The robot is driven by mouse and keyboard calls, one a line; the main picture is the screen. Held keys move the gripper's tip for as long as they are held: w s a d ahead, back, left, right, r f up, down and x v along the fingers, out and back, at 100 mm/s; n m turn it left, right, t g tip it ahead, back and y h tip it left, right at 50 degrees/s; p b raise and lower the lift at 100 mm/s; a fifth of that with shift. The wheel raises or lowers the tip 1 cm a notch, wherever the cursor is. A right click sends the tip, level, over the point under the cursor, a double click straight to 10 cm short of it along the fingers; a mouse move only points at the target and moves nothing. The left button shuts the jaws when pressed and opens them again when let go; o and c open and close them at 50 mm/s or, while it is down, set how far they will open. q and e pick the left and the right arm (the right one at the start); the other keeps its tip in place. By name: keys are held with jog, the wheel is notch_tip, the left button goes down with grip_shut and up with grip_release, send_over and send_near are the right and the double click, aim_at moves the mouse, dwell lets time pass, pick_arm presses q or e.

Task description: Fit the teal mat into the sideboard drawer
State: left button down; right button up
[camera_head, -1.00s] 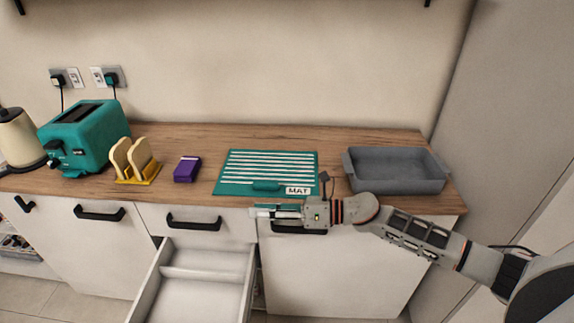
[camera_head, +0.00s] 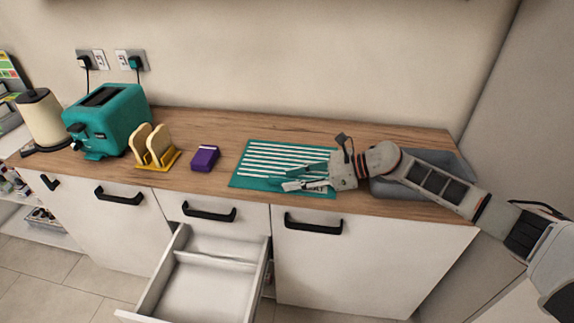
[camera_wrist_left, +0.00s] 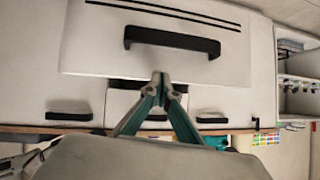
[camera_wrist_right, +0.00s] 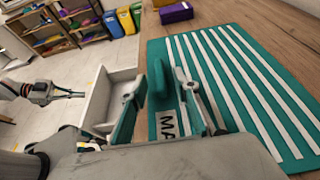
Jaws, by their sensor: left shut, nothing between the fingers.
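The teal mat (camera_head: 247,180) with white stripes and a MAT label lies flat on the counter. It also shows in the right wrist view (camera_wrist_right: 262,108), with a raised teal grip (camera_wrist_right: 158,80) near its front edge. My right gripper (camera_head: 288,178) is over the mat's front right part. In its wrist view the fingers (camera_wrist_right: 157,88) are open on either side of the grip. The sideboard drawer (camera_head: 208,290) is pulled out and looks empty, with a low divider near its back. My left gripper (camera_wrist_left: 158,80) is shut and empty, close to a white front with a black handle (camera_wrist_left: 172,41).
A grey tray (camera_head: 420,185) stands right of the mat, partly behind my right arm. Counter between box and mat is clear.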

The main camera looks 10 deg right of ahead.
jog(key=shift+x, duration=1.15)
grip_shut()
jog(key=shift+w+r, duration=0.1)
jog(key=shift+r, duration=0.1)
